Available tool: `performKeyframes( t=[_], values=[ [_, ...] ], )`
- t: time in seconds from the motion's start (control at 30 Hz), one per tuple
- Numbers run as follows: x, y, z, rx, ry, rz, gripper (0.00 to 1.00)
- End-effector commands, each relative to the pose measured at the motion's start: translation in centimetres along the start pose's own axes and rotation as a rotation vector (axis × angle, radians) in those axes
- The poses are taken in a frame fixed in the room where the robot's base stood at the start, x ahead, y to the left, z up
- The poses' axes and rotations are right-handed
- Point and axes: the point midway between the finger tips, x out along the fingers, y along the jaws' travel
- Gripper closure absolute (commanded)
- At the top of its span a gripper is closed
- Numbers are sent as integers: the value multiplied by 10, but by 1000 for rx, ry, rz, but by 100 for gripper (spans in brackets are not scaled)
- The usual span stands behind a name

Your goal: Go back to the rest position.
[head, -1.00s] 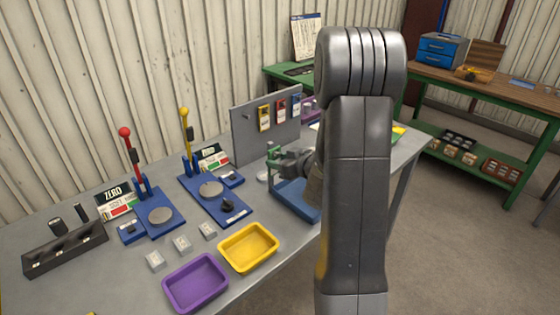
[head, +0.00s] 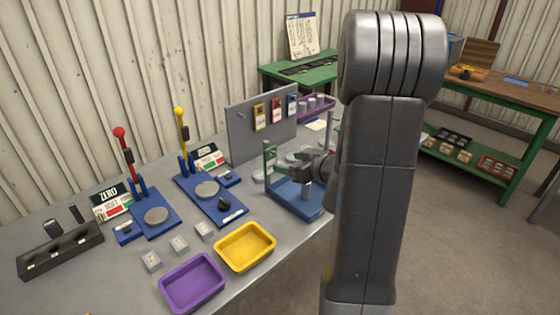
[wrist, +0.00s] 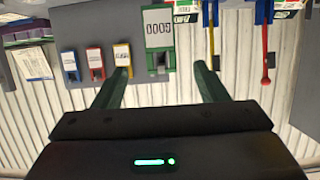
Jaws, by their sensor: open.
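My gripper (wrist: 161,78) shows in the wrist view with its two green fingers spread apart and nothing between them. Beyond the fingertips, a green gauge with a "0000" display (wrist: 158,28) appears in an upside-down view. In the head view my upright grey arm fills the right middle and hides much of what lies behind it. My wrist reaches left from behind the arm, over the blue-based stand (head: 298,201); whether it touches the stand cannot be told.
The grey bench holds a yellow tray (head: 245,247), a purple tray (head: 192,283), two blue lever fixtures with red (head: 119,133) and yellow (head: 180,112) knobs, and a dark block (head: 60,250). A grey panel (head: 240,135) with coloured tags stands behind. Open floor lies right.

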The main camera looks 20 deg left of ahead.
Motion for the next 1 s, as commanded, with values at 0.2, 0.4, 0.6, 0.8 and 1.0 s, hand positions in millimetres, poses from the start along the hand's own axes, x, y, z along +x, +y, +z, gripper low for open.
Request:
performKeyframes(
  t=[0.2,0.4,0.6,0.8,1.0],
  values=[
    [-42,1,0,1,0,4,34],
    [-62,1,0,1,0,2,34],
    [-69,0,0,0,0,0,34],
    [-69,0,0,0,0,-1,34],
    [-66,0,0,0,-1,-2,34]
  ],
)
